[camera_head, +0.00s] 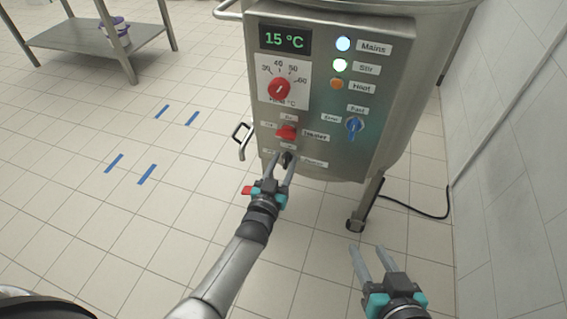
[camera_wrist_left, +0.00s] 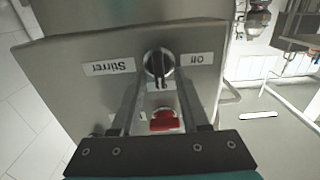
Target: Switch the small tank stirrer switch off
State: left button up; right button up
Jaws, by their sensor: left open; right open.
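The black stirrer switch (camera_head: 287,157) sits low on the tank's front panel, under the red heater switch (camera_head: 286,132). In the left wrist view, which shows the panel upside down, the stirrer switch (camera_wrist_left: 158,64) lies between the Stirrer label (camera_wrist_left: 110,67) and the Off label (camera_wrist_left: 195,59). Its grip looks upright, not turned toward Off. My left gripper (camera_head: 283,158) is open, its fingertips on either side of the switch; contact cannot be told. The Stir lamp (camera_head: 340,65) glows pale green-white. My right gripper (camera_head: 372,258) is open and empty above the floor.
The panel also carries a display (camera_head: 285,39) reading 15 °C, a red temperature dial (camera_head: 279,89) and a blue speed switch (camera_head: 354,126).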

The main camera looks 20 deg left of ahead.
pick_arm(q)
jog(key=shift+c, duration=0.2)
grip_shut()
